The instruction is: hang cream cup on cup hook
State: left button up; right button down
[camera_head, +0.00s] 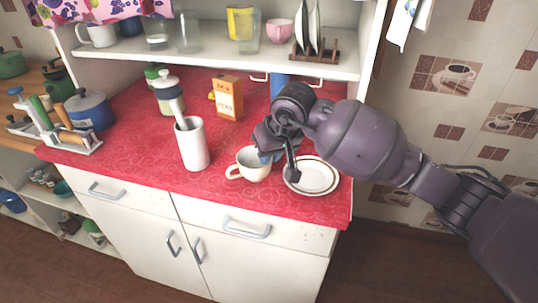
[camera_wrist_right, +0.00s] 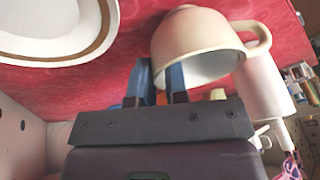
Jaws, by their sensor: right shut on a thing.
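The cream cup (camera_head: 252,165) is upright at the front of the red counter, its handle to the left; it also shows in the right wrist view (camera_wrist_right: 198,42). My right gripper (camera_head: 272,155) is shut on the cup's wall on the side away from the handle. In the right wrist view its two blue fingertips (camera_wrist_right: 160,78) straddle the rim. I cannot tell whether the cup's base touches the counter. Pale hook-like shapes (camera_head: 259,78) show under the shelf; I cannot tell which is the cup hook. My left gripper is out of view.
A saucer (camera_head: 311,176) lies just right of the cup, under my arm. A white holder with a utensil (camera_head: 193,146) stands to the left. An orange box (camera_head: 228,99) and a jar (camera_head: 168,96) stand behind. The shelf (camera_head: 205,60) overhangs the counter's back, with a blue object (camera_head: 279,84) below.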

jog(key=shift+f, duration=0.25)
jog(key=c, duration=1.1)
grip_release()
jog(key=shift+r, duration=0.15)
jog(key=shift+r, duration=0.35)
jog(key=v, duration=1.1)
jog(key=shift+s+d+r+p, duration=0.15)
jog(key=shift+p, duration=0.15)
